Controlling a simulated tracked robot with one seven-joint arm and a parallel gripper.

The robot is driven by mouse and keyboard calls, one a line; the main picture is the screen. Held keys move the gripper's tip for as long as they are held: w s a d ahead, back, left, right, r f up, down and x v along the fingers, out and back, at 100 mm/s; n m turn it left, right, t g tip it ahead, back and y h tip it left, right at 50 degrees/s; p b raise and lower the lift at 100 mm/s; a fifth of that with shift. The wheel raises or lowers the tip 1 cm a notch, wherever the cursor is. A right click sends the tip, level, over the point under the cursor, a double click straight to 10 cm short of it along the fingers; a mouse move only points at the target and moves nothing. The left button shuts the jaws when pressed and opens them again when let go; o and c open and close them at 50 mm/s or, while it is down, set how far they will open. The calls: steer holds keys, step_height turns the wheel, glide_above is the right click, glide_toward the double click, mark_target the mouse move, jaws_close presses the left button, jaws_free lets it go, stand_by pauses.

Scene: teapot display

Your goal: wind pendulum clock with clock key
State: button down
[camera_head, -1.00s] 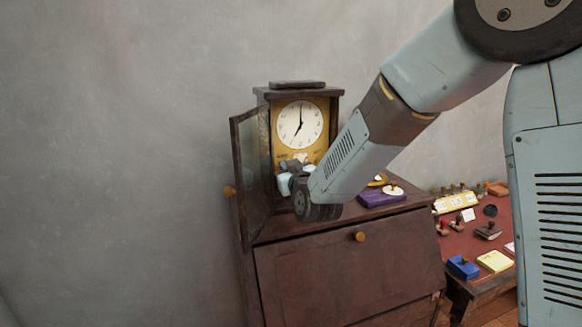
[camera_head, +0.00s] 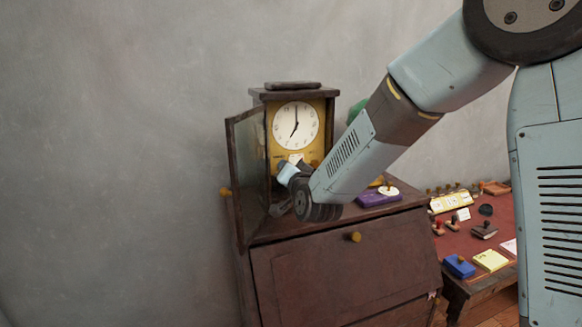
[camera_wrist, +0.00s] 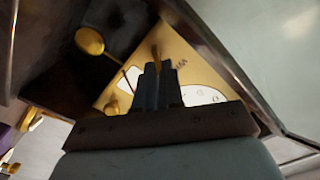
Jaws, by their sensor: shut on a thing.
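The pendulum clock (camera_head: 295,127) stands upright on the dark wooden cabinet, its white dial above a gold lower panel. Its glass door (camera_head: 246,165) is swung open to the left. My gripper (camera_head: 290,170) is in front of the clock's lower part, mostly hidden by my wrist. In the wrist view my gripper (camera_wrist: 157,78) is shut on a small brass piece, apparently the clock key (camera_wrist: 156,52), tilted against the gold panel. I cannot tell whether it sits in a winding hole. The round brass pendulum bob (camera_wrist: 90,40) shows at upper left, apart from the fingers.
The cabinet (camera_head: 340,275) has a purple box (camera_head: 378,197) on top, right of my wrist. The open door stands close left of my gripper. A red-topped table (camera_head: 465,243) with several stamps and pads is at right. A green object (camera_head: 356,110) shows behind my arm.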

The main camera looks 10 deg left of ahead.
steer(key=shift+w+d+r+m, duration=0.1)
steer(key=shift+w+d+m, duration=0.1)
steer(key=shift+m, duration=0.4)
steer(key=c, duration=1.6)
jaws_free()
steer(key=shift+o, duration=0.2)
steer(key=shift+s, duration=0.1)
